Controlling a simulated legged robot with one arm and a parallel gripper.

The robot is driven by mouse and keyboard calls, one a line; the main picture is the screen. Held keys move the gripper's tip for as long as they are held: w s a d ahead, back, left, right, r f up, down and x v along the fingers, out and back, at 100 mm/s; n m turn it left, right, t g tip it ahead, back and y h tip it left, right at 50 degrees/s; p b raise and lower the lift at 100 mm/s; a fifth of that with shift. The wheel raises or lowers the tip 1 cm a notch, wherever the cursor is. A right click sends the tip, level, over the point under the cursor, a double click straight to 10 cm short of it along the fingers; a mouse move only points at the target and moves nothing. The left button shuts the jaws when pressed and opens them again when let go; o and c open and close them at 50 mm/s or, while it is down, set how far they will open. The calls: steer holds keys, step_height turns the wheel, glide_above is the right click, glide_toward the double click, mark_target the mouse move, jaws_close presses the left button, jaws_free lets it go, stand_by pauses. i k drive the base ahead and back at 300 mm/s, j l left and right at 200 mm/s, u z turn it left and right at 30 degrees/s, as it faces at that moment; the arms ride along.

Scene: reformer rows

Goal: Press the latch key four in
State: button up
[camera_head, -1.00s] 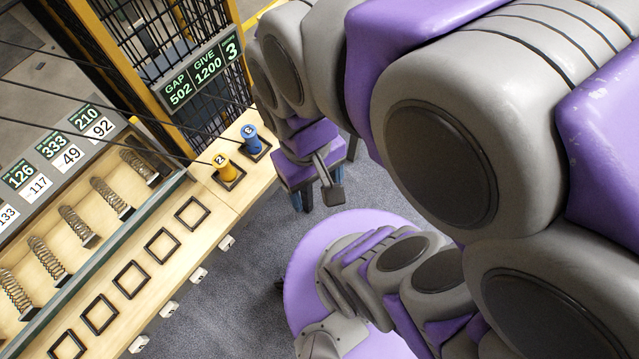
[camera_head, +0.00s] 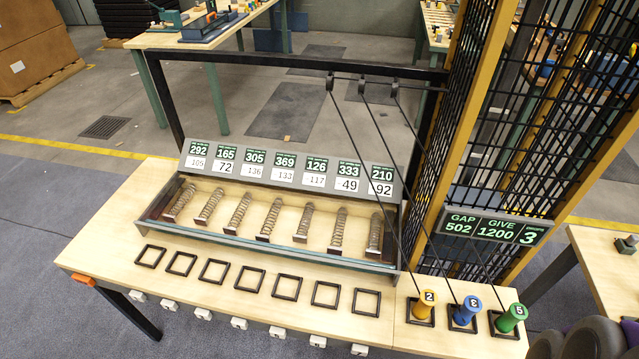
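Several small white latch keys line the front edge of the wooden bench (camera_head: 105,265). Counting from the left, the fourth latch key (camera_head: 239,323) sits below the middle of the row of black square frames. Its neighbours are the third key (camera_head: 203,313) and the fifth key (camera_head: 277,332). Any marks on the keys are too small to read, and I cannot tell whether any is pressed in. My gripper is not in view. Only a dark rounded part of my arm shows in the bottom right corner.
A tray (camera_head: 250,243) of coiled springs stands behind the frames, under number plates. Yellow (camera_head: 424,305), blue (camera_head: 466,311) and green (camera_head: 511,318) pegs stand at the right, with cords rising from them. A mesh cage (camera_head: 480,120) rises behind. The floor before the bench looks clear.

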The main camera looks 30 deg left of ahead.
mark_target(238, 322)
steer(key=u, duration=1.8)
